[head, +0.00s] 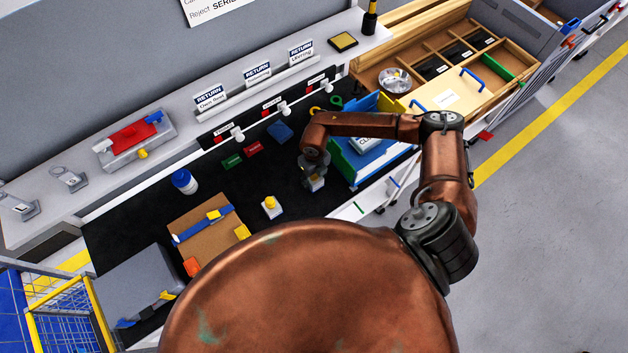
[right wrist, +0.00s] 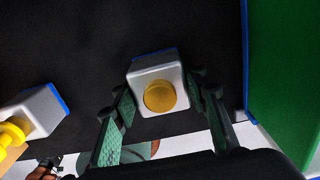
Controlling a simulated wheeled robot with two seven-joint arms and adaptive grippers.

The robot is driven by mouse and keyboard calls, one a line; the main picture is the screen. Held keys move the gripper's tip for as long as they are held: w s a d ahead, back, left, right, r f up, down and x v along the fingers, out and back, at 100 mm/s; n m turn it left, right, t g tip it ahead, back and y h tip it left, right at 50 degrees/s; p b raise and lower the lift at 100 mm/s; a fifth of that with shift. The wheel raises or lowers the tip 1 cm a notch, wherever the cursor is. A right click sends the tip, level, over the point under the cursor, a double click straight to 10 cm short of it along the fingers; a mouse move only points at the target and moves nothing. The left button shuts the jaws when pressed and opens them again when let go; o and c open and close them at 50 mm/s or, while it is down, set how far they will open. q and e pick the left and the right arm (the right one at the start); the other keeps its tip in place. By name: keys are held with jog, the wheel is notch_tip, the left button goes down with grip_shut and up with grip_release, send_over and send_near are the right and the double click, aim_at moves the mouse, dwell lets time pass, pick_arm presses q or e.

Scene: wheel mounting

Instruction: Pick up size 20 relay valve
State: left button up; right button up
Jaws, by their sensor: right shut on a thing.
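My right gripper (head: 314,168) points down over the black mat, shut on a small white-grey relay valve (head: 317,183). In the right wrist view this valve (right wrist: 143,75) sits between the two green-padded fingers (right wrist: 165,105); it has a round yellow cap and a blue edge. A second white valve (head: 271,208) with a yellow knob stands on the mat to the left, apart from the gripper. It also shows at the left of the right wrist view (right wrist: 40,108). No size marking is legible on either valve. My left gripper is not in view.
A blue and green bin (head: 345,160) stands close right of the gripper. A cardboard box (head: 205,222) and a blue-white bottle (head: 184,181) are to the left. Green and red blocks (head: 253,148) lie behind. The black mat (head: 285,235) is clear between the second valve and the gripper.

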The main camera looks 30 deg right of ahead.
jog(key=c, duration=0.5)
jog(key=shift+o, duration=0.2)
jog(key=shift+r, duration=0.15)
